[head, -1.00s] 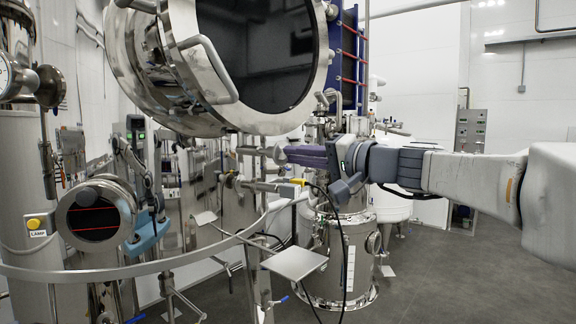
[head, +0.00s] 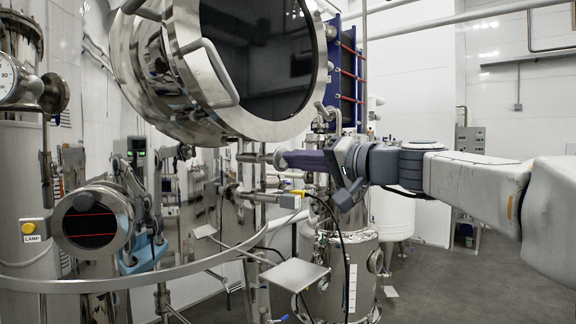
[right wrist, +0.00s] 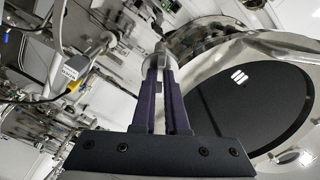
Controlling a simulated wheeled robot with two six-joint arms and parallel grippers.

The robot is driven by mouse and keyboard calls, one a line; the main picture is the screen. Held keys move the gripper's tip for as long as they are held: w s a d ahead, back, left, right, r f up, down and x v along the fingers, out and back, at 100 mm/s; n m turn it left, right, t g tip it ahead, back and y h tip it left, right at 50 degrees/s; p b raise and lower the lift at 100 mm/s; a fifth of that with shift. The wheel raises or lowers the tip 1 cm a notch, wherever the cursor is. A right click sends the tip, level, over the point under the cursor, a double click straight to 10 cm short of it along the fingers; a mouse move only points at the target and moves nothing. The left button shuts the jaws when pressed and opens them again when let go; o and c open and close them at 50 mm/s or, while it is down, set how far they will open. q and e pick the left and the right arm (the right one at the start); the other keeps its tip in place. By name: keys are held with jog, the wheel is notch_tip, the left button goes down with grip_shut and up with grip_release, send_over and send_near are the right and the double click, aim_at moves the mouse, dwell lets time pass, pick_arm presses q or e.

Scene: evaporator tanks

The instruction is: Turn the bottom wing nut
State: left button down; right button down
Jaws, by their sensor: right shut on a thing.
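The large steel vessel with a round dark door (head: 262,60) fills the upper middle of the head view. The bottom wing nut (head: 262,158) shows as a short metal piece just below the door's rim. My right gripper (head: 281,160) reaches in from the right with purple fingers shut on it. In the right wrist view, the fingers of my right gripper (right wrist: 160,68) close around the metal wing nut (right wrist: 158,58), beside the door rim. The fingers hide most of its wings.
A small square steel plate (head: 293,274) stands below my right arm. A curved steel rail (head: 180,277) runs across the lower left. A cable and yellow-tipped connector (head: 297,194) sit just under the gripper. Open floor (head: 440,290) lies at right.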

jog(key=shift+f, duration=0.1)
jog(key=n+b, duration=0.2)
jog(key=b, duration=0.1)
dwell(0.3)
